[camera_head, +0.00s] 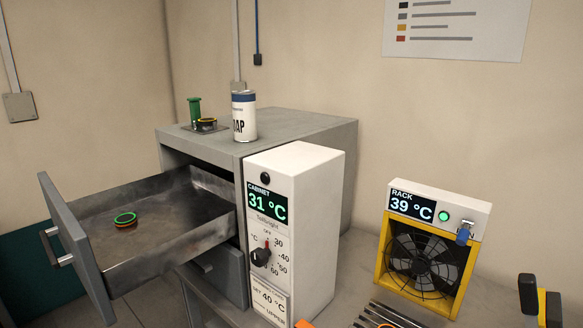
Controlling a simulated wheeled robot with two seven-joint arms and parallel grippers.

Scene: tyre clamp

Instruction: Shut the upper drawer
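The upper drawer (165,255) of the grey metal cabinet (300,122) is pulled far out toward the lower left. Its grey front panel (75,240) has a bar handle (60,258) on its outer face. A green ring and an orange ring (125,220) lie together on the drawer floor. The lower drawer (222,272) appears closed beneath it, partly hidden by the upper drawer. Neither of my grippers shows in this view.
A soap can (244,118), a green object (195,110) and a small dark tray stand on the cabinet. A white control box (300,225) reads 31 °C. A yellow-framed fan unit (428,255) stands right. A black-and-yellow item (541,305) is at lower right.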

